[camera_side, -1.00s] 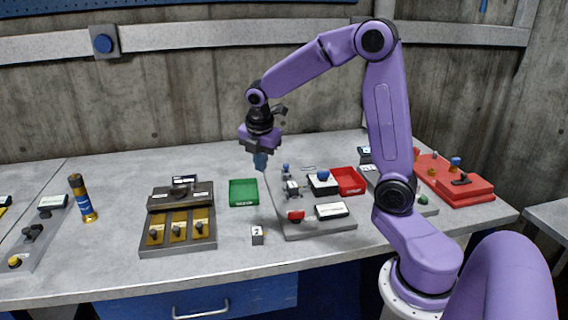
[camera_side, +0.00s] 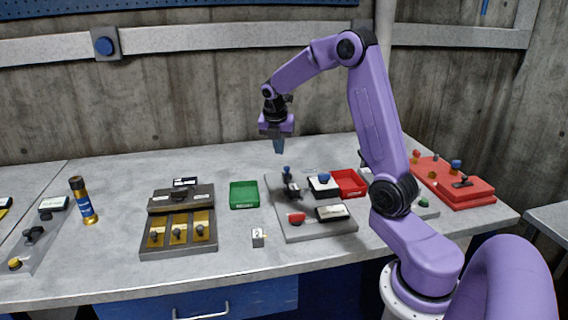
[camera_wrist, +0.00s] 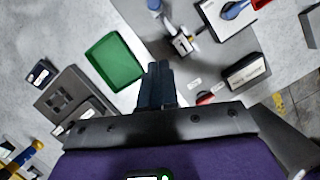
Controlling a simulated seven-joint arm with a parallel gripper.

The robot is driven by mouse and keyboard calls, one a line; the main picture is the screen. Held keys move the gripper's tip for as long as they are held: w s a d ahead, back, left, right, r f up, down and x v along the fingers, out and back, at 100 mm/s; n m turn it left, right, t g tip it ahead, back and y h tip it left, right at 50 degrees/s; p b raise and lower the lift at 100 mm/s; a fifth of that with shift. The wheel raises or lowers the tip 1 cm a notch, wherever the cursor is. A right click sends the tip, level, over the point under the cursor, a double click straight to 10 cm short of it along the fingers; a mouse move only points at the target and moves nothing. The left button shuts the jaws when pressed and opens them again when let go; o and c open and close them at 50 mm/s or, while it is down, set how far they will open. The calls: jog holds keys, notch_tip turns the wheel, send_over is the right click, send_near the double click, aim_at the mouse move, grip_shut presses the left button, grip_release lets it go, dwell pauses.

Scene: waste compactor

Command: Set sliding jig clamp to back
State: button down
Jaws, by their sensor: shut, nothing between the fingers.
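A grey jig plate (camera_side: 317,230) lies mid-bench. At its left side is a small dark clamp-like fixture (camera_side: 291,188) with a blue-topped post (camera_side: 287,170) behind it; I take this to be the sliding jig clamp. In the wrist view the fixture (camera_wrist: 183,43) shows beyond my fingertips, to their right, with the post (camera_wrist: 154,5) at the top edge. My gripper (camera_side: 279,150) points down, empty and shut, above the back left of the plate, apart from the fixture. Its dark blue fingers (camera_wrist: 157,70) are together in the wrist view.
A green tray (camera_side: 244,194) stands left of the plate, a red tray (camera_side: 349,183) at its back right. A white block with a blue knob (camera_side: 323,186), a red part (camera_side: 297,219) and a labelled box (camera_side: 331,212) share the plate.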

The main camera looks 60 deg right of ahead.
send_near(286, 176)
jog(key=a+f, duration=0.1)
jog(key=f, duration=0.1)
jog(key=a+f, duration=0.1)
jog(key=shift+s+a+f, duration=0.3)
jog(key=shift+s+f, duration=0.05)
jog(key=shift+s, duration=0.05)
jog(key=shift+w+d, duration=0.2)
jog(key=shift+d, duration=0.4)
jog(key=shift+w+d, duration=0.2)
jog(key=shift+d, duration=0.4)
jog(key=shift+w+d+f, duration=0.1)
jog(key=shift+w+d, duration=0.1)
jog(key=shift+d, duration=0.45)
jog(key=shift+w+d, duration=1.25)
jog(key=shift+w, duration=0.05)
